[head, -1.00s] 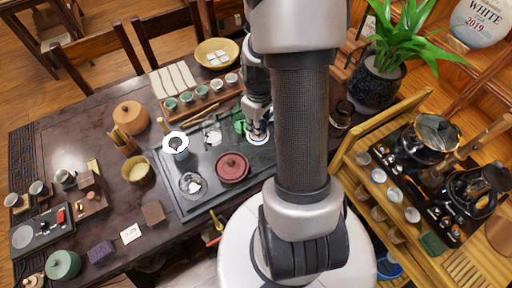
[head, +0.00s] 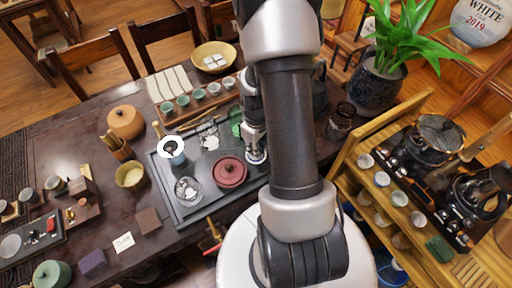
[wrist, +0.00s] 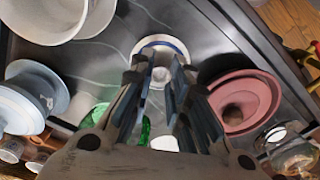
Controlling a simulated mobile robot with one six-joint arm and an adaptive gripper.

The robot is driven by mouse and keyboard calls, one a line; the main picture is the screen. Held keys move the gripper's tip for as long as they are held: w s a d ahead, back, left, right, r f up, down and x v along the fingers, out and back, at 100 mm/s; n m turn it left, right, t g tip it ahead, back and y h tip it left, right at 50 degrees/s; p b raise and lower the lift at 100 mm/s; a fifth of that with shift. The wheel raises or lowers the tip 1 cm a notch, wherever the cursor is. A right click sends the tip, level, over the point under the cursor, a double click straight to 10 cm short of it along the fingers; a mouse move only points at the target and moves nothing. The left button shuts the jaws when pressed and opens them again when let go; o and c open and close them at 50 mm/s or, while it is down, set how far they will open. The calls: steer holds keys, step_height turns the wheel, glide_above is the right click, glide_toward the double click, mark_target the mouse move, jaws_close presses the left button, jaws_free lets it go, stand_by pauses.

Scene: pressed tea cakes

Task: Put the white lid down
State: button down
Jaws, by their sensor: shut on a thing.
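The white lid (wrist: 160,47) has a blue line near its rim. My gripper (wrist: 161,78) is shut on its knob in the wrist view. In the head view the lid (head: 257,157) shows below my gripper (head: 254,147), at the right part of the dark tea tray (head: 207,207), just right of the dark red teapot (head: 230,172). The lid looks level over or on the tray; I cannot tell whether it touches. My fingers hide part of it.
In the wrist view the red teapot (wrist: 250,100) is close on the right, white bowl-like ware (wrist: 45,22) and a white lidded cup (wrist: 28,92) on the left, and green ware (wrist: 100,115) below. A glass vessel (head: 188,190) stands at the tray's front.

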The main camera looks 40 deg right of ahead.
steer(key=shift+f, duration=0.2)
steer(key=c, duration=1.5)
jaws_free()
steer(key=shift+r, duration=0.15)
steer(key=w+a+r+p, duration=0.1)
steer(key=a+r+p, duration=0.1)
steer(key=r, duration=0.8)
steer(key=w+a+r+p, duration=0.1)
steer(key=a+r+p, duration=0.15)
steer(key=r, duration=0.65)
steer(key=s+a+r+t, duration=0.1)
steer(key=s+a+r, duration=0.2)
steer(key=a+r, duration=0.2)
steer(key=s+a+r+m+t, duration=0.1)
steer(key=s+a+r+t, duration=0.1)
steer(key=s+a+r, duration=0.2)
steer(key=s+a+r+m+t, duration=0.1)
steer(key=s+a+r, duration=0.3)
steer(key=a+r, duration=0.2)
steer(key=shift+s+a+r+t, duration=0.1)
steer(key=shift+a+r+t, duration=0.1)
steer(key=shift+r, duration=0.4)
steer(key=shift+s+a+r+t, duration=0.1)
steer(key=shift+a+r, duration=0.1)
steer(key=shift+r, duration=0.35)
steer(key=shift+w, duration=0.1)
